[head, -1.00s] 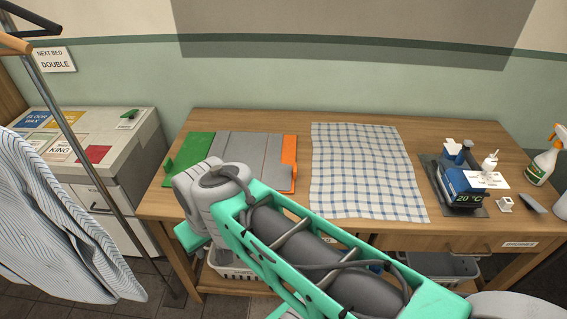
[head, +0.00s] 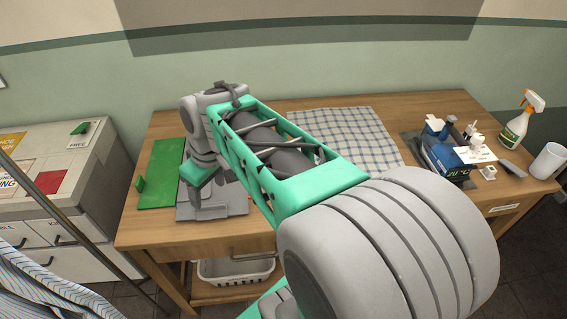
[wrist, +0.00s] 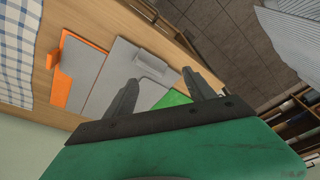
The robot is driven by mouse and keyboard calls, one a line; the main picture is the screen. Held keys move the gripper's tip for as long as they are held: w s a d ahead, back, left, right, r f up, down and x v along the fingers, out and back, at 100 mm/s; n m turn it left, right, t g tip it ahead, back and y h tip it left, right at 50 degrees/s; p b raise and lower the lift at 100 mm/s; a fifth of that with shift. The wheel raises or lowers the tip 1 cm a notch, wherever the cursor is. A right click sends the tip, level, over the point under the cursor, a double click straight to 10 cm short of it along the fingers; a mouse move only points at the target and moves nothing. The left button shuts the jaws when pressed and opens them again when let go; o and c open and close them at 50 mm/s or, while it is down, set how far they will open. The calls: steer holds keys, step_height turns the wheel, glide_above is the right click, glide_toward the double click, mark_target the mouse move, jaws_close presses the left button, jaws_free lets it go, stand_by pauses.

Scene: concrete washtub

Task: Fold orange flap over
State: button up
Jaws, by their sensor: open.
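My gripper (wrist: 159,77) is open and empty. It hangs above the grey and green side of the board, apart from the orange flap. In the head view my gripper (head: 195,205) points down over the board.
A blue-checked cloth (head: 350,138) lies flat right of the board. A blue device (head: 442,158), a spray bottle (head: 520,122) and a white cup (head: 547,161) stand at the table's right. A rack pole (head: 70,225) with striped shirt (head: 45,290) stands front left.

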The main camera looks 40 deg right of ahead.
steer(key=w+d+n, duration=0.1)
steer(key=d, duration=0.2)
steer(key=w+d+f+n, duration=0.1)
steer(key=w+d, duration=0.1)
steer(key=d, duration=0.2)
steer(key=w+d+y, duration=0.1)
steer(key=w+d, duration=0.1)
steer(key=d, duration=0.1)
steer(key=shift+w+d+f+n+g, duration=0.1)
steer(key=shift+d+f+n+g, duration=0.1)
steer(key=shift+d+n+g, duration=0.15)
steer(key=s+d+f+n+y, duration=0.1)
steer(key=d+f+n, duration=0.25)
steer(key=d, duration=0.55)
steer(key=s+d+f+n+y, duration=0.15)
steer(key=d+f, duration=0.25)
steer(key=d, duration=0.6)
steer(key=shift+h, duration=0.35)
steer(key=x, duration=0.7)
steer(key=shift+w+a+r+p, duration=0.2)
steer(key=shift+a+p, duration=0.05)
steer(key=shift+p, duration=0.15)
steer(key=shift+c, duration=0.4)
jaws_close()
